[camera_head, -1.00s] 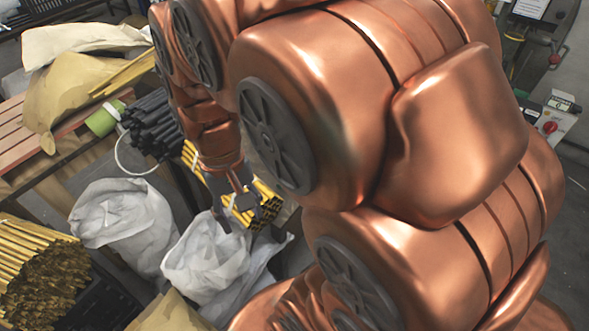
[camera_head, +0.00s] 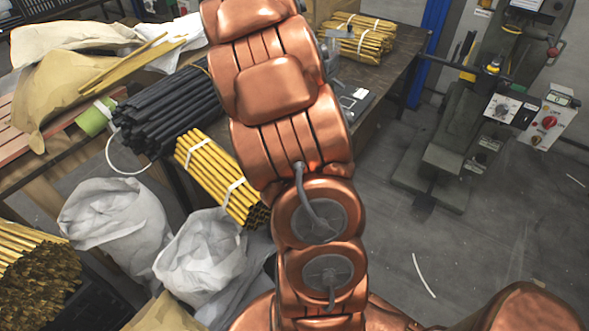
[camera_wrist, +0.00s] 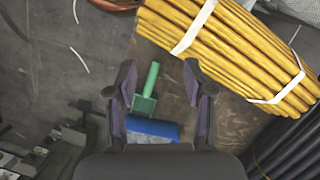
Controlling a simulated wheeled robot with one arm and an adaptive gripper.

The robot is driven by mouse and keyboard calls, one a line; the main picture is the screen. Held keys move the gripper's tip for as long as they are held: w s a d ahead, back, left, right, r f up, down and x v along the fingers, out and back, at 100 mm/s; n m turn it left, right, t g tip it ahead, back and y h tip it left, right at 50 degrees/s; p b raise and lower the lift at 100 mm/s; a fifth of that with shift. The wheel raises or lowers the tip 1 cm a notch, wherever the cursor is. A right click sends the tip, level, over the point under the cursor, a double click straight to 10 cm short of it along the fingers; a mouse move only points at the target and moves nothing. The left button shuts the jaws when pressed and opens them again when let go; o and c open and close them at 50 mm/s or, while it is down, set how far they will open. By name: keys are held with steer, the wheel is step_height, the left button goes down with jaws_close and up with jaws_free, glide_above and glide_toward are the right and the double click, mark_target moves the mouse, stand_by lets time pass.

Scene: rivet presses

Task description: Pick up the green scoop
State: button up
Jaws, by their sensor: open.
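The green scoop (camera_wrist: 148,92) lies on the brown tabletop (camera_wrist: 218,118) in the wrist view, near the table's left edge. Its handle points up in the picture and its wider end is nearer my palm. My gripper (camera_wrist: 160,76) is open, with one finger on each side of the scoop in the picture and nothing held. The height of my fingers above the scoop cannot be told. In the head view my arm covers the middle, and neither my gripper nor the scoop can be made out.
A blue object (camera_wrist: 153,129) lies close beside the scoop's wide end. Strapped yellow rods (camera_wrist: 235,45) and black rods (camera_wrist: 290,145) lie to the right. A press (camera_head: 455,130) stands at the right in the head view, with open floor (camera_head: 480,255) before it.

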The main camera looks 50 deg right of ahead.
steer(key=d+f+m+t+y+b, duration=0.15)
steer(key=d+f+m, duration=0.25)
steer(key=d+f, duration=0.8)
steer(key=shift+y, duration=0.25)
steer(key=shift+w+p+x, duration=0.2)
steer(key=shift+p+x, duration=0.35)
steer(key=shift+x, duration=2.1)
steer(key=shift+f, duration=0.45)
jaws_close()
